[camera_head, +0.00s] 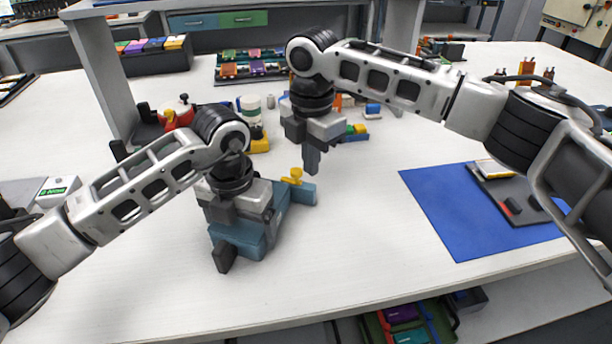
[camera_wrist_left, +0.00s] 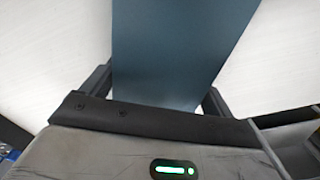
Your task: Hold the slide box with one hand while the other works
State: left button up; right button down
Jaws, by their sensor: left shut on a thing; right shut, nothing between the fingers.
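The slide box (camera_head: 240,236) is a blue-grey block on the white table, left of centre in the head view. A blue-grey part (camera_head: 303,194) with a yellow piece (camera_head: 293,176) on it shows at its right side. My left gripper (camera_head: 243,243) is over the box from above and shut on it, with a dark finger at its near left side. In the left wrist view, the box's flat blue-grey face (camera_wrist_left: 182,45) lies between the fingers. My right gripper (camera_head: 312,162) is shut and empty, pointing down above the table, just behind and right of the yellow piece.
A blue mat (camera_head: 432,208) with a dark tray (camera_head: 522,205) lies at the right. Coloured small parts and racks (camera_head: 250,66) stand along the back. A grey post (camera_head: 103,75) rises behind my left arm. The table front centre is clear.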

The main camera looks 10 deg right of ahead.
jog(key=r, duration=0.2)
jog(key=d+r, duration=0.1)
jog(key=r, duration=0.1)
jog(key=shift+s+r, duration=0.1)
jog(key=shift+s, duration=0.15)
pick_arm(q)
jog(key=o, duration=0.9)
jog(key=shift+o, duration=0.2)
jog(key=shift+r, duration=0.1)
